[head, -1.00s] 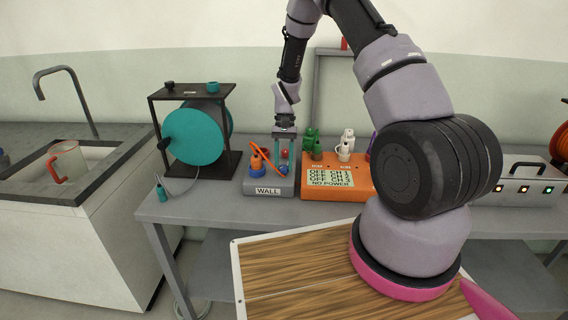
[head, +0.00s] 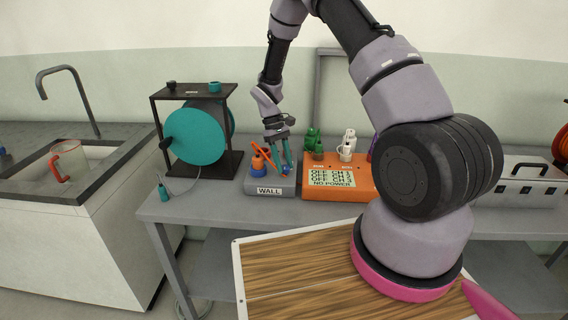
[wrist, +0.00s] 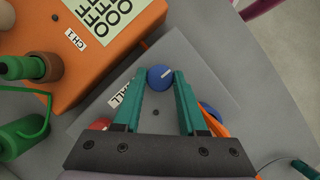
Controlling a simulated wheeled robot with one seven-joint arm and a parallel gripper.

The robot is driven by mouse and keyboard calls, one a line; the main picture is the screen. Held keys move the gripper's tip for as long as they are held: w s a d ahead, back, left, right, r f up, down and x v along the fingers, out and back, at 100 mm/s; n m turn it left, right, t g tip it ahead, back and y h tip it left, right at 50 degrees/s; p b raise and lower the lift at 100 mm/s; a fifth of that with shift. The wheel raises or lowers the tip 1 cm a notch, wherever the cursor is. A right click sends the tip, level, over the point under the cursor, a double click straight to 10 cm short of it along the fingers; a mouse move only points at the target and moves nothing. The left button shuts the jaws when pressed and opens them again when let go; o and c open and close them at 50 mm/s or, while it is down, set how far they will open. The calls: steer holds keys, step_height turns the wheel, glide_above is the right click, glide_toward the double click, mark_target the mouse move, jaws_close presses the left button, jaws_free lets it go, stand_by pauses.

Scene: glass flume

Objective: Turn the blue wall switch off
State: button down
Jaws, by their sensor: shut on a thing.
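The grey wall box (head: 268,190), labelled WALL, sits on the bench. In the head view my gripper (head: 287,166) reaches down to the box's right part, tilted. An orange plug on a blue base (head: 257,164) stands at the box's left. A red part (wrist: 100,125) is partly hidden behind a finger.
The orange unit (head: 335,190), reading OFF on its channels and NO POWER, stands close right of the box, with green and white connectors on top. A teal reel (head: 193,137) in a black frame is left. A grey panel box (head: 520,185) shows unlit lamps.

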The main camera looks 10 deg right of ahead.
steer(key=shift+n, duration=0.3)
steer(key=shift+c, duration=2.3)
jaws_free()
steer(key=shift+r, duration=0.15)
steer(key=v, duration=1)
steer(key=shift+a+r, duration=0.15)
steer(key=shift+r, duration=0.1)
